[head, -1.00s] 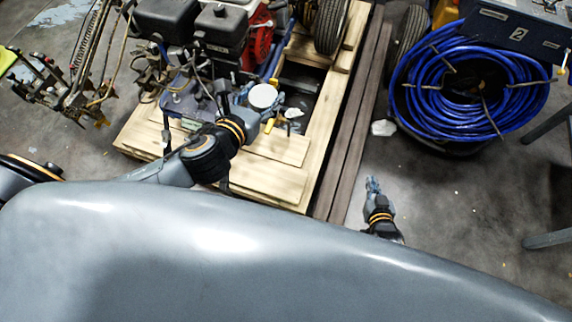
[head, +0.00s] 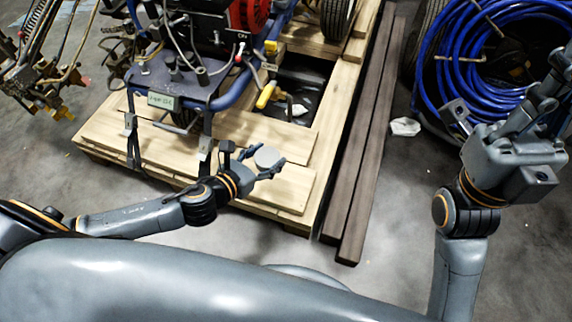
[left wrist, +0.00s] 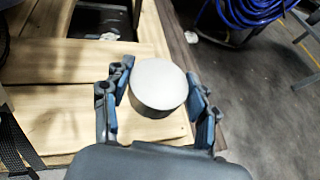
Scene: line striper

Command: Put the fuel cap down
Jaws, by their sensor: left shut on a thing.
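The fuel cap (head: 268,156) is a round, light grey disc with a dark side. My left gripper (head: 271,164) is shut on it, over the front boards of the wooden pallet. In the left wrist view the cap (left wrist: 158,84) sits between the two blue-padded fingers of the left gripper (left wrist: 160,92), its flat top towards the camera. The gap between cap and boards cannot be judged. My right gripper (head: 535,105) is raised at the right, in front of the blue hose; its finger opening is unclear.
The wooden pallet (head: 225,131) carries the line striper (head: 175,82) with its blue frame. A yellow-handled part (head: 265,95) lies by the pallet opening. Dark beams (head: 365,140) run along the pallet's right. A blue hose reel (head: 465,65) stands further right. Bare front boards are free.

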